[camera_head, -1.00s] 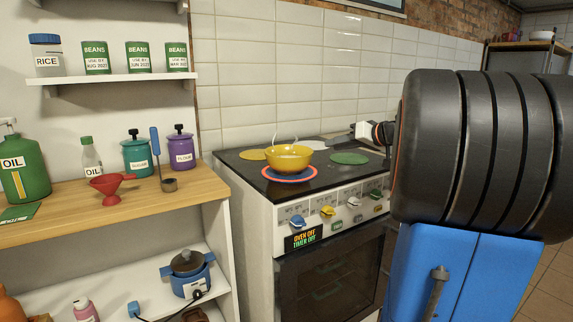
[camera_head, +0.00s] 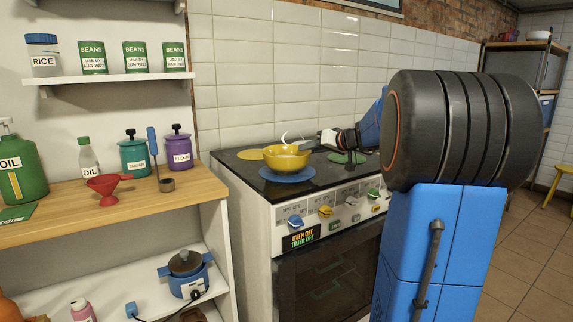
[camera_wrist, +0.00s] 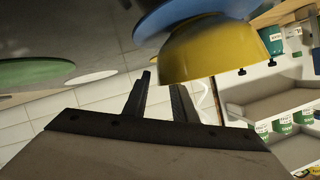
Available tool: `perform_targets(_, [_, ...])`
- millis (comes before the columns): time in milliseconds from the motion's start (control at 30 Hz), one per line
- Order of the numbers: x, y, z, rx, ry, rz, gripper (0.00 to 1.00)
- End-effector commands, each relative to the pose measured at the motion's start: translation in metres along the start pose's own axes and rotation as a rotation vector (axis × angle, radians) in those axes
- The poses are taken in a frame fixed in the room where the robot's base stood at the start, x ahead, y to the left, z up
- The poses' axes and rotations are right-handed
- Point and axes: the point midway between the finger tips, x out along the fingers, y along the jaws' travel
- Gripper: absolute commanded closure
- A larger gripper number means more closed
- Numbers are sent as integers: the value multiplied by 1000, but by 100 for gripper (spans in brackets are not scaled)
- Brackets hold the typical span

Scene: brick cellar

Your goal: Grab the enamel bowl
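The enamel bowl (camera_head: 287,157) is yellow and sits upright on a blue burner disc (camera_head: 288,175) on the black stove top. My gripper (camera_head: 320,139) is just right of the bowl, near rim height. In the wrist view the bowl (camera_wrist: 210,50) appears upside down at the upper middle, with the blue disc (camera_wrist: 180,14) behind it. The two dark fingers (camera_wrist: 160,80) stand apart with nothing seen between them, and the right one is close to the bowl's rim. I cannot tell whether it touches.
White curved wisps (camera_head: 284,138) show above the bowl. A green disc (camera_head: 347,157) and a yellow disc (camera_head: 250,154) lie on the stove top. Left is a wooden counter (camera_head: 120,207) with an oil jug (camera_head: 22,170), red funnel (camera_head: 105,188) and canisters. A tiled wall (camera_head: 280,75) stands behind.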

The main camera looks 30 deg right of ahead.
Motion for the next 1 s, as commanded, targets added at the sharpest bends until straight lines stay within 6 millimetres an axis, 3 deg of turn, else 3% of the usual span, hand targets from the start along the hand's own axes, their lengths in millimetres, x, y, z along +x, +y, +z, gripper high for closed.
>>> perform_targets(167, [21, 0, 0, 1, -1, -1, 75])
perform_targets(400, [23, 0, 0, 0, 0, 1, 75])
perform_targets(500, [23, 0, 0, 0, 0, 1, 99])
perform_targets(1000, [23, 0, 1, 0, -1, 1, 100])
